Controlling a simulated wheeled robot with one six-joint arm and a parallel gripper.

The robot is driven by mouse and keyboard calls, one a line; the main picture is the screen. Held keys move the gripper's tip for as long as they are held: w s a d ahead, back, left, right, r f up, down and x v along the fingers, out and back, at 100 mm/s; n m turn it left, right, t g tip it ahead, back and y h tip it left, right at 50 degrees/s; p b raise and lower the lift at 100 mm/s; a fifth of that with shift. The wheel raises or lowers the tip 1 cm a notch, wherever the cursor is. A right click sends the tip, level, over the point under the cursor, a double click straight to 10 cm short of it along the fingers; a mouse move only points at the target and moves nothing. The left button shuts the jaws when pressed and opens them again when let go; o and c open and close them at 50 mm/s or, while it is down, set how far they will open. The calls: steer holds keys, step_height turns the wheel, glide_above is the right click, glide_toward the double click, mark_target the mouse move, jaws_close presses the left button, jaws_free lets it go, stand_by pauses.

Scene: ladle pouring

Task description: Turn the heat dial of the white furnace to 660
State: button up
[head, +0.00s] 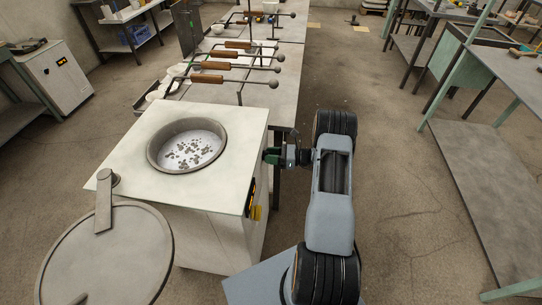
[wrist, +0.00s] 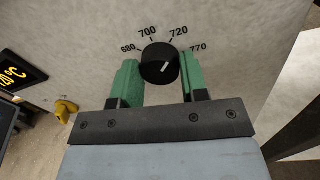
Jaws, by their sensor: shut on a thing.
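The white furnace (head: 240,125) stands left of my arm, and its round pot holds pale metal with dark flecks. My gripper (head: 271,157) is at the furnace's right side. In the wrist view the black heat dial (wrist: 160,64) sits between the green fingers of my gripper (wrist: 160,80), which is shut on it. The dial's white mark points up and right, toward the 720 to 770 side. The labels 680, 700, 720 and 770 show around it. No 660 label shows. A display (wrist: 22,76) at the left is cut off and shows "20 °C".
The furnace's round lid (head: 105,262) is swung open at the lower left. A yellow knob (wrist: 66,110) is left of the gripper. A table with several wooden-handled ladles (head: 225,65) stands behind the furnace. The floor right of my arm is clear up to a workbench (head: 500,160).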

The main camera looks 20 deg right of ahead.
steer(key=shift+c, duration=1.3)
steer(key=shift+b, duration=0.3)
steer(key=n+b, duration=0.8)
steer(key=b, duration=0.3)
steer(key=n+h+b, duration=0.1)
steer(key=n+b, duration=0.8)
steer(key=b, duration=0.3)
steer(key=n+t+b, duration=0.1)
steer(key=n+b, duration=0.7)
steer(key=b, duration=0.3)
steer(key=shift+s+a+f+n+h+b, duration=0.2)
steer(key=shift+f+n+h+b, duration=0.1)
steer(key=shift+b, duration=0.1)
steer(key=shift+r+b, duration=0.15)
steer(key=shift+b, duration=0.15)
